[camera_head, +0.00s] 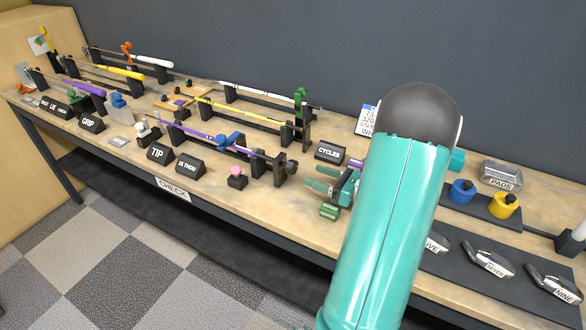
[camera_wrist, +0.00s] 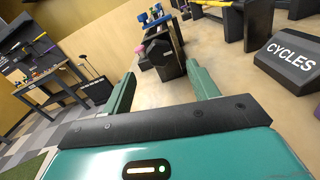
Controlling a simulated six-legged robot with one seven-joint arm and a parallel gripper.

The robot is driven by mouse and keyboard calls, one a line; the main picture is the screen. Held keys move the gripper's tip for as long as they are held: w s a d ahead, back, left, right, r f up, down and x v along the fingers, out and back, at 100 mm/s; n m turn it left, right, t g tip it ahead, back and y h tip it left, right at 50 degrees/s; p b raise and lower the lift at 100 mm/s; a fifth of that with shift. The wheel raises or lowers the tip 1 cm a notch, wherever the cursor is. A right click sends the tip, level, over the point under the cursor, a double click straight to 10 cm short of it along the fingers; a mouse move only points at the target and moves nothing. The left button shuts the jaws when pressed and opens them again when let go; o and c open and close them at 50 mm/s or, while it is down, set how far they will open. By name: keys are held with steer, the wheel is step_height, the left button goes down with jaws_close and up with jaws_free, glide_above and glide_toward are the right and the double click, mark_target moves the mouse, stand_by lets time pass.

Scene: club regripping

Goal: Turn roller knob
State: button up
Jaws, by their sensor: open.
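The roller knob (camera_head: 291,167) is a dark faceted knob at the right end of the stand that bears a purple-gripped club (camera_head: 205,136). In the wrist view the knob (camera_wrist: 158,48) shows straight ahead, just beyond and between my fingertips. My gripper (camera_wrist: 160,72) is open, with its two green fingers spread and nothing between them. In the head view my gripper (camera_head: 312,180) is low over the bench, right of the knob and apart from it. My arm hides part of the bench there.
A black CYCLES block (camera_head: 329,152) stands behind my gripper and shows at the right of the wrist view (camera_wrist: 288,62). A pink ball on a dark base (camera_head: 237,176) is left of the knob.

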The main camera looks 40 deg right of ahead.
mark_target(296, 169)
steer(key=x, duration=0.8)
steer(key=c, duration=1)
